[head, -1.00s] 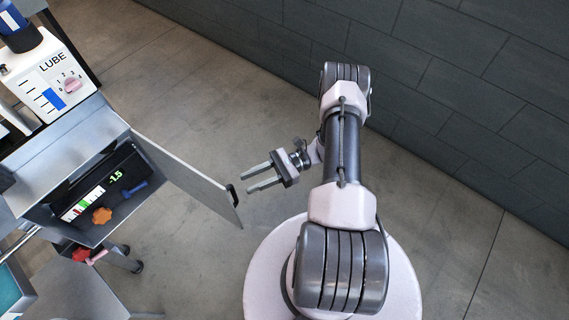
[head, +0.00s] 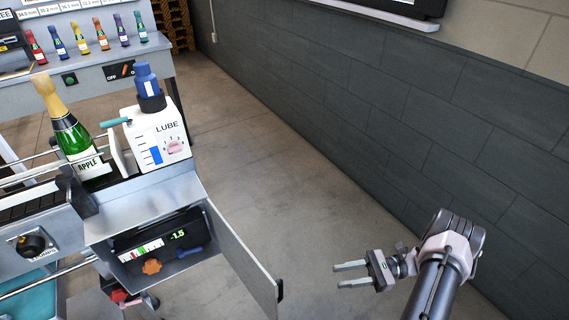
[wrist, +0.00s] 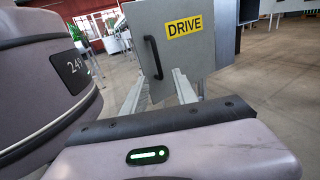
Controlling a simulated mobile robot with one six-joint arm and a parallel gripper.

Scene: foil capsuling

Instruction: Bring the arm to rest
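My gripper (head: 351,275) is at the lower right in the head view, over bare floor. Its two fingers point left and stand apart with nothing between them. In the wrist view the fingers (wrist: 160,93) also show apart and empty, in front of the grey door marked DRIVE (wrist: 185,45) with its black handle. My arm (head: 440,275) is folded at the lower right, clear of the wall. The gripper touches nothing that I can see.
The open cabinet door (head: 240,262) stands out left of my gripper. Above the cabinet are the LUBE unit (head: 160,138) and a green bottle (head: 72,138). A dark block wall (head: 420,110) runs along the right. Floor is free between them.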

